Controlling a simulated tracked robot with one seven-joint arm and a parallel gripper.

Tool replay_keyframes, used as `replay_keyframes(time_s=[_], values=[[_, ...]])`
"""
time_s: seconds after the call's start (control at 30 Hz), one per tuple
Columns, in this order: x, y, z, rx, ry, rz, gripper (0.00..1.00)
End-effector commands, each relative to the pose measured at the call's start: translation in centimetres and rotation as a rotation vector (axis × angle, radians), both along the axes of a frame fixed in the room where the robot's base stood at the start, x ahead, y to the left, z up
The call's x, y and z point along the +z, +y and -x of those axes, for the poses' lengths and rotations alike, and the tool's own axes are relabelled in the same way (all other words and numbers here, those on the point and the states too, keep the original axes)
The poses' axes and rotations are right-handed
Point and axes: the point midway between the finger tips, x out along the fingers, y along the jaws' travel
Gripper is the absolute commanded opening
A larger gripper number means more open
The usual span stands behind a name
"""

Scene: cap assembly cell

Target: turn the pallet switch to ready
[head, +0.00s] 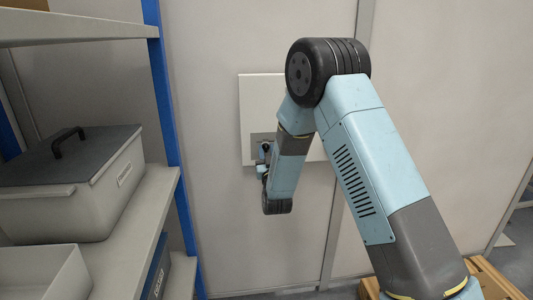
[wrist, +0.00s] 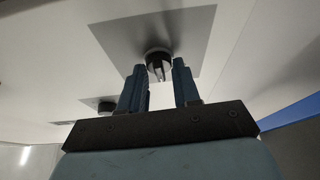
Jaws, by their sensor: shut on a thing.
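The switch (wrist: 158,58) is a round black knob with a paler raised grip, set on a grey plate (wrist: 112,32) in the wrist view. The fingers of my gripper (wrist: 159,70) stand on either side of the knob's grip, shut on it. In the head view, my gripper (head: 263,160) is at the grey plate (head: 256,137) on a white wall panel (head: 258,100). My arm covers the right part of the panel there, and the switch is mostly hidden. I cannot read any switch markings.
A second dark round knob (wrist: 106,105) shows left of my gripper in the wrist view. At left in the head view stands a shelf with a blue post (head: 165,110), holding a grey lidded box (head: 65,205) and an open bin (head: 45,275).

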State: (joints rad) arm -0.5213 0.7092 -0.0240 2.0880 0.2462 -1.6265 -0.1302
Motion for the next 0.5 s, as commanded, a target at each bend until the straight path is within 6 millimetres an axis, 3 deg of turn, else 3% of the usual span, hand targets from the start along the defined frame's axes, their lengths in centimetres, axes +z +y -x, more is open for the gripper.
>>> replay_keyframes(time_s=[0.5], values=[[-0.19, 0.21, 0.12, 0.0, 0.111, -0.471, 0.01]])
